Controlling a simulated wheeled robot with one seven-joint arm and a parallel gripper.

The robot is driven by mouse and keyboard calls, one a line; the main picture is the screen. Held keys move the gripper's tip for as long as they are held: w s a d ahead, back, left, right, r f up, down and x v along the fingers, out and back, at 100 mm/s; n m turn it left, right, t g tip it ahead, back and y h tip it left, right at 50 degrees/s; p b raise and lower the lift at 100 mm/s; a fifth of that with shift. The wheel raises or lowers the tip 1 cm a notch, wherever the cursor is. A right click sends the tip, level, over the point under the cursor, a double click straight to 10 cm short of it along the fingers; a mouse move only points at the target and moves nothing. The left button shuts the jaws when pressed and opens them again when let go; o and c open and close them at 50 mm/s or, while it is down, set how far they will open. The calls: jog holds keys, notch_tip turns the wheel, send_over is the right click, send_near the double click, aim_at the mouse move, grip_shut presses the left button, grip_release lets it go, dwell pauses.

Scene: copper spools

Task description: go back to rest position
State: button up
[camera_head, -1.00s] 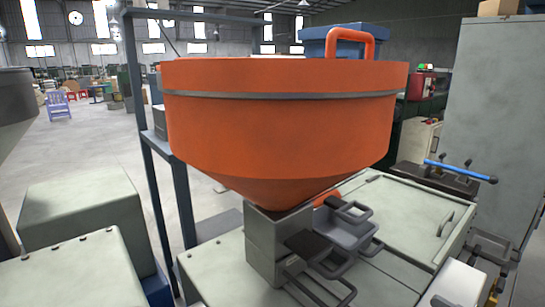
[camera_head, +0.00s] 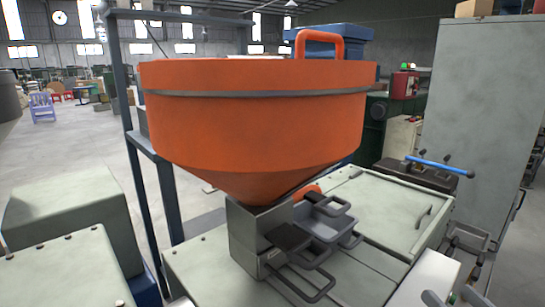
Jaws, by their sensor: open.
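My gripper is not visible in the head view, and no copper spool can be made out. The large orange hopper (camera_head: 255,125) fills the middle of the view and hides what is behind it. It narrows down onto a grey metal block (camera_head: 252,235) with dark handles on the machine top.
Pale machine covers (camera_head: 375,210) lie to the right of the hopper, with a blue-handled lever (camera_head: 440,166) beyond them. A tall grey cabinet (camera_head: 480,110) stands at the right. Pale machine boxes (camera_head: 65,225) stand at the lower left. Open floor (camera_head: 70,150) shows at the far left.

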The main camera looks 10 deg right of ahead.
jog(key=s+a+f+m+g+h, duration=0.1)
jog(key=s+f+m+h, duration=0.3)
jog(key=s+f+h, duration=0.35)
jog(key=s+a+f+n+g+y, duration=0.1)
jog(key=s+a+f+n+y, duration=0.1)
jog(key=s+a, duration=0.5)
jog(key=s+a+f+n+g+y, duration=0.1)
jog(key=s+a+f+n+y, duration=0.2)
jog(key=s+a, duration=0.4)
jog(key=s, duration=0.7)
jog(key=shift+s+a+f, duration=0.2)
jog(key=shift+s+a, duration=0.1)
jog(key=shift+s, duration=0.05)
